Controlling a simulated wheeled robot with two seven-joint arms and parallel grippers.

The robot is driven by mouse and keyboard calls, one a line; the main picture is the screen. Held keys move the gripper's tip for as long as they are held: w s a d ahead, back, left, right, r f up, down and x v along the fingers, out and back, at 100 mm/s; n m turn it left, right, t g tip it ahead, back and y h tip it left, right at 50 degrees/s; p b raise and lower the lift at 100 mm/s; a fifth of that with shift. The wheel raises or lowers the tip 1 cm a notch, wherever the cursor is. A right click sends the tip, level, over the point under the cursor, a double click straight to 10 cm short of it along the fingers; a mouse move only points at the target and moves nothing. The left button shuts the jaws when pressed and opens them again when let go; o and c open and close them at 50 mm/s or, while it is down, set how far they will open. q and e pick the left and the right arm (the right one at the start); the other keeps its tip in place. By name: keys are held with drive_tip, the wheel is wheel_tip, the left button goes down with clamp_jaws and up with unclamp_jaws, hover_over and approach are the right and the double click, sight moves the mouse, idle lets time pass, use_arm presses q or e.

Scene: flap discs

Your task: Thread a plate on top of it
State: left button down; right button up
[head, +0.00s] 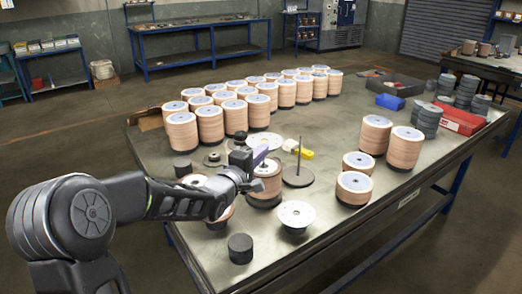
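My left gripper (248,166) reaches in from the left over the middle of the table. A pale lilac, tilted piece (260,156) shows right at its fingers; I cannot tell whether they grip it. Just beside and below the gripper stands a stack of tan flap discs (267,187), partly hidden by it. A thin upright rod on a round dark base (298,177) stands bare to the right. A single pale-topped disc (297,214) lies in front. My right gripper is out of view.
Rows of tan stacks (236,116) fill the table's back left. More stacks stand at right (405,148) and front right (354,188). Dark cylinders (240,248), a yellow item (304,153), a blue bin (390,102) and a red box (459,120) are around. The front right tabletop is clear.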

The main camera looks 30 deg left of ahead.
use_arm(q)
drive_tip(key=shift+f+b, duration=0.5)
drive_tip(key=shift+f, duration=0.75)
drive_tip(key=shift+f+b, duration=1.55)
drive_tip(key=shift+b, duration=0.2)
